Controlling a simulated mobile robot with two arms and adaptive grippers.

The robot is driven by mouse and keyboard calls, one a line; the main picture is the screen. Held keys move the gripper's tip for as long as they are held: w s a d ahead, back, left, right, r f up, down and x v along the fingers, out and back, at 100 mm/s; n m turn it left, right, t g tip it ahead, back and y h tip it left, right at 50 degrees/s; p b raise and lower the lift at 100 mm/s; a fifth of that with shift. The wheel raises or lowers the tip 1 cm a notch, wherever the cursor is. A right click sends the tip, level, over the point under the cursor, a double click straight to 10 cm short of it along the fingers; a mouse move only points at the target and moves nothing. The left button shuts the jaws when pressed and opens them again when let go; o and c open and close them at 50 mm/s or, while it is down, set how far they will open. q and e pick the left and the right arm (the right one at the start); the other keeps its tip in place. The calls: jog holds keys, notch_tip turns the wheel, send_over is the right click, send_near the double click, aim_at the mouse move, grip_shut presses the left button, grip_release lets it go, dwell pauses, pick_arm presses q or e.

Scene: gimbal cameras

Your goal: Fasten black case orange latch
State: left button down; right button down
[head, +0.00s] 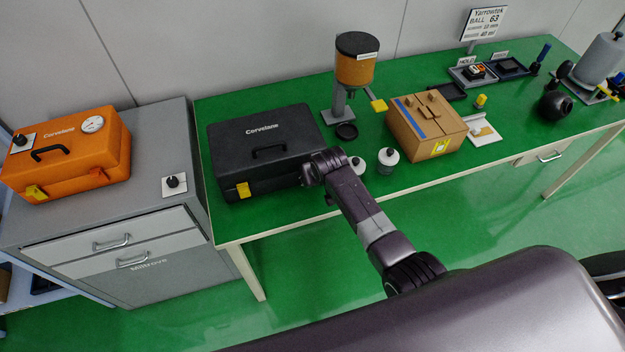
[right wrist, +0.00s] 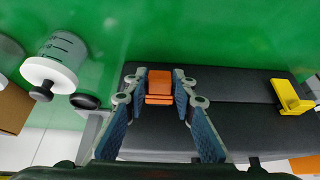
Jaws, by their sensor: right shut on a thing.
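The black case (head: 262,143) lies closed-looking on the green table, with its handle on the lid and a yellow latch (head: 243,190) at its front left. The yellow latch also shows in the right wrist view (right wrist: 292,98). The orange latch (right wrist: 160,87) is on the case's edge, between the fingers of my right gripper (right wrist: 160,84), which is shut on it. In the head view my right gripper (head: 318,167) is at the case's front right corner and hides the orange latch. Whether the latch is fastened cannot be told. My left gripper is not in view.
A brown box (head: 427,127) and a dispenser (head: 356,60) stand farther right and behind. An orange case (head: 70,150) sits on the grey cabinet at left.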

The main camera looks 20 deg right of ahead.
dwell(0.5)
jog(key=c, duration=1.7)
grip_release()
jog(key=shift+w, duration=0.1)
jog(key=shift+r, duration=0.1)
jog(key=v, duration=1.2)
